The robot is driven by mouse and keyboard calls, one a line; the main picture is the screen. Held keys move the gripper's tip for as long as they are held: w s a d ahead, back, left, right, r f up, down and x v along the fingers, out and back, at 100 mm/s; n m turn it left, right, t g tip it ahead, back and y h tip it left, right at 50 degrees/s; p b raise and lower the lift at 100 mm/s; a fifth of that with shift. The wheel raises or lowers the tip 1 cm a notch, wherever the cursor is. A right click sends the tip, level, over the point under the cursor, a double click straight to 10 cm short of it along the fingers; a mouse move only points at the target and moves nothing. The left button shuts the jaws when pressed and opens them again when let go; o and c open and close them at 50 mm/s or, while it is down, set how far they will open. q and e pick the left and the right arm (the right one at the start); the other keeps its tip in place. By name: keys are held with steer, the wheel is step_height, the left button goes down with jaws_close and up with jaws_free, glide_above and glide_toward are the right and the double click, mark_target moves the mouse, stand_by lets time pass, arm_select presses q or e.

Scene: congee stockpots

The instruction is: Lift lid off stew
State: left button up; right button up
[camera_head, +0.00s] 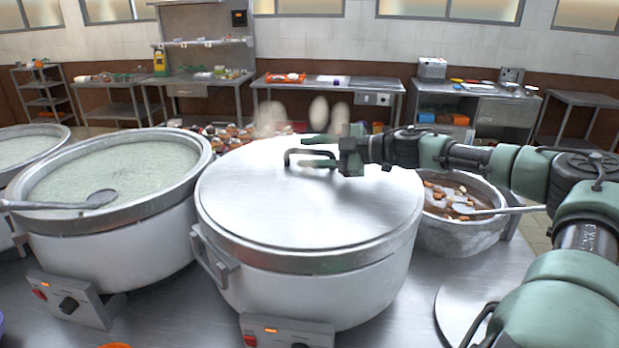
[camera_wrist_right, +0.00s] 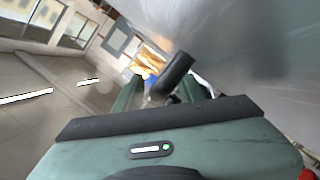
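The stew pot (camera_head: 300,290) is a large white pot in the middle of the head view. Its flat silver lid (camera_head: 270,208) lies on top and covers the contents. My right gripper (camera_head: 318,153) reaches in from the right, low over the lid at the handle. In the right wrist view, the dark handle (camera_wrist_right: 176,72) lies between the two green fingers of my right gripper (camera_wrist_right: 158,92), which stand apart with gaps beside it. My left gripper is in neither view.
An open pot of pale congee (camera_head: 115,170) with a ladle (camera_head: 88,201) stands at the left. A smaller pot of brown stew (camera_head: 460,238) with a ladle stands at the right, under my arm. A round metal disc (camera_head: 470,300) lies on the counter in front of it.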

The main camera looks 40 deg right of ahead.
steer(key=shift+w, duration=0.2)
steer(key=shift+a, duration=0.1)
steer(key=shift+c, duration=0.3)
jaws_close()
stand_by(1.0)
steer(key=shift+r, duration=0.2)
